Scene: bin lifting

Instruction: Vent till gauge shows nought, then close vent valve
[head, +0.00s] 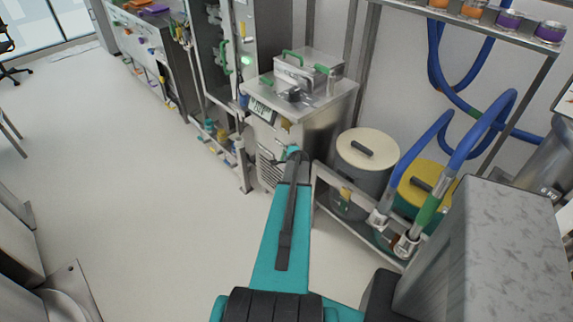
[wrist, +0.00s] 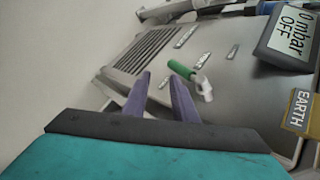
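The gauge is a small display (wrist: 288,36) reading "0 mbar OFF" in the wrist view. It also shows on the front of the metal cabinet (head: 261,110) in the head view, too small to read there. A small valve with a green handle (wrist: 181,69) and a pale metal end sits on the cabinet's front panel, probably the vent valve. My gripper (wrist: 160,77) has two purple fingers, apart and empty, pointing at the panel. The valve appears just beyond and right of the right fingertip; whether they touch I cannot tell. In the head view my arm mostly hides the gripper and valve.
The panel carries a slotted grille (wrist: 149,50), several small labels and a yellow "EARTH" tag (wrist: 301,109). A lidded metal box (head: 308,72) sits on the cabinet. A lidded grey bin (head: 362,190) on a low rack stands right of my arm.

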